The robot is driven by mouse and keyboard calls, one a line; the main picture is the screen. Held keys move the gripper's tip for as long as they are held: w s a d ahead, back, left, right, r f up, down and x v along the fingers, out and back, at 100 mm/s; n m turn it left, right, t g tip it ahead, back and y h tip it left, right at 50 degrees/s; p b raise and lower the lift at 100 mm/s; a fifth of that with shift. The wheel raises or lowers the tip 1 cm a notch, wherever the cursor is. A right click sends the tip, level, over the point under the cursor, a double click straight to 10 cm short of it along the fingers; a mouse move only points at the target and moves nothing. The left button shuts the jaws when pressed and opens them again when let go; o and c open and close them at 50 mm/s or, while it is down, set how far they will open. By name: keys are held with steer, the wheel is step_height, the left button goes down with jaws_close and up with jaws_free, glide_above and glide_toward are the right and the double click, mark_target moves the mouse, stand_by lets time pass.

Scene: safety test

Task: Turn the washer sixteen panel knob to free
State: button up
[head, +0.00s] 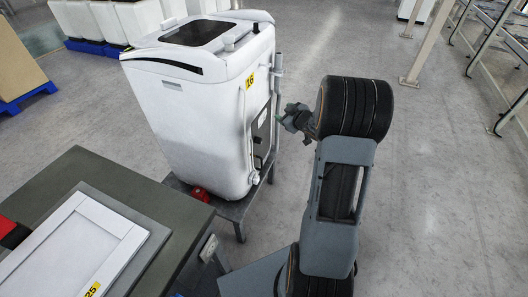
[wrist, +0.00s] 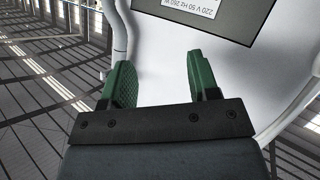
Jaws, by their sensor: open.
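The white washer (head: 190,90) with a yellow 16 label (head: 249,80) stands on a low grey stand. Its right side carries a dark panel (head: 261,128), seen at a steep angle. In the wrist view, a dark panel (wrist: 160,8) with a white label (wrist: 196,5) reading 220 V 50 Hz shows at the top, on a white body (wrist: 160,70). I cannot make out the knob in either view. My gripper (head: 290,114) is just right of the washer's side, apart from it. In the wrist view, its green fingers (wrist: 158,75) are open with nothing between them.
A grey pipe (head: 278,75) runs up the washer's right side. A red object (head: 199,194) lies on the stand (head: 233,211). A dark table (head: 110,170) at the lower left holds a white framed panel (head: 75,250) labelled 25.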

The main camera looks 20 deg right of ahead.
step_height(320, 180, down, 9)
steer(key=s+d+n+y+b, duration=0.2)
steer(key=y, duration=0.2)
steer(key=n+y+b, duration=0.1)
steer(key=y+b, duration=0.1)
steer(key=y, duration=0.4)
glide_toward(261, 141)
steer(key=x, duration=0.8)
steer(key=shift+w+f, duration=0.3)
steer(key=shift+w, duration=0.1)
steer(key=shift+a, duration=0.1)
steer(key=c, duration=0.9)
